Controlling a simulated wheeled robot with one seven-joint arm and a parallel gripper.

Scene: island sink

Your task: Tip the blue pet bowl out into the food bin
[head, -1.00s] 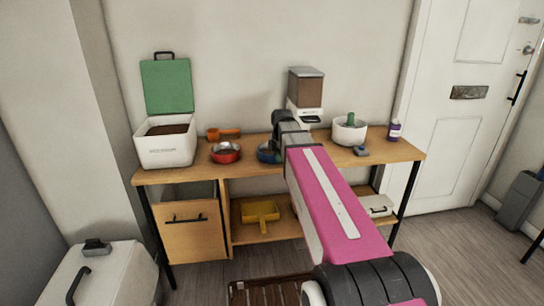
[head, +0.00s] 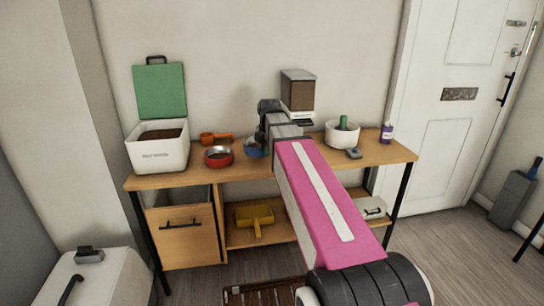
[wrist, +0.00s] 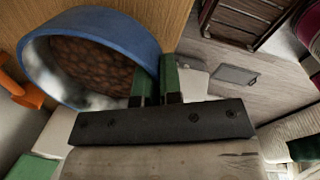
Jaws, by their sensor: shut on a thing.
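The blue pet bowl (head: 254,148) is partly hidden behind my gripper in the head view. In the wrist view the blue bowl (wrist: 145,38) is large, with brown kibble (wrist: 90,68) inside. My gripper (wrist: 156,84) is shut on its rim, one green finger on each side of the wall. In the head view my gripper (head: 264,138) is over the bench's middle, right of the food bin. The white food bin (head: 158,155) stands at the bench's left end. Its green lid (head: 160,92) is open and brown food shows inside. I cannot tell whether the bowl clears the bench.
A red bowl (head: 219,158) and an orange scoop (head: 216,138) lie between the bin and blue bowl. A brown-filled dispenser (head: 298,92) stands behind my gripper. A white pot (head: 342,135) and purple bottle (head: 386,133) are on the right of the wooden bench (head: 165,181).

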